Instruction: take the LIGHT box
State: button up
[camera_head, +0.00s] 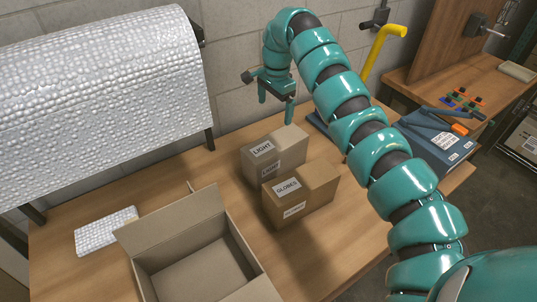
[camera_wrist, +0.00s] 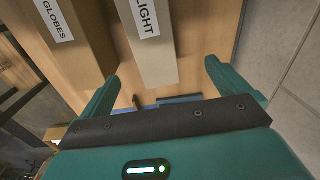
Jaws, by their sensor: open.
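The LIGHT box (camera_head: 275,149) is a closed brown cardboard box with white LIGHT labels, standing on the wooden table. It also shows in the wrist view (camera_wrist: 151,57), its labelled top between and beyond the fingertips. The GLOBES box (camera_head: 301,194) stands just in front of it, and shows at the upper left of the wrist view (camera_wrist: 75,45). My gripper (camera_head: 276,104) is open and empty, pointing down above and behind the LIGHT box. In the wrist view my gripper's two teal fingers (camera_wrist: 162,73) are spread apart, with no contact on the box visible.
An open empty cardboard box (camera_head: 199,270) stands at the front of the table (camera_head: 90,265). A bubble-wrap sheet (camera_head: 105,231) lies left of it, below a large bubble-wrap roll (camera_head: 100,95). A blue case (camera_head: 438,143) and yellow bent tube (camera_head: 382,48) are at the right. A wall stands close behind.

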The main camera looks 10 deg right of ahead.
aim_at(275, 142)
jog(key=shift+g, duration=0.3)
jog(key=f, duration=0.4)
jog(key=f+p, duration=0.1)
jog(key=f, duration=0.3)
jog(key=s+f+p, duration=0.1)
jog(key=f, duration=0.3)
jog(key=shift+d+f+p, duration=0.1)
jog(key=shift+f+p, duration=0.45)
jog(key=shift+w+f+p, duration=0.1)
jog(key=shift+f+p, duration=1)
jog(key=shift+f, duration=1.15)
jog(key=c, duration=1.2)
jog(key=shift+r, duration=0.1)
jog(key=shift+c, duration=0.2)
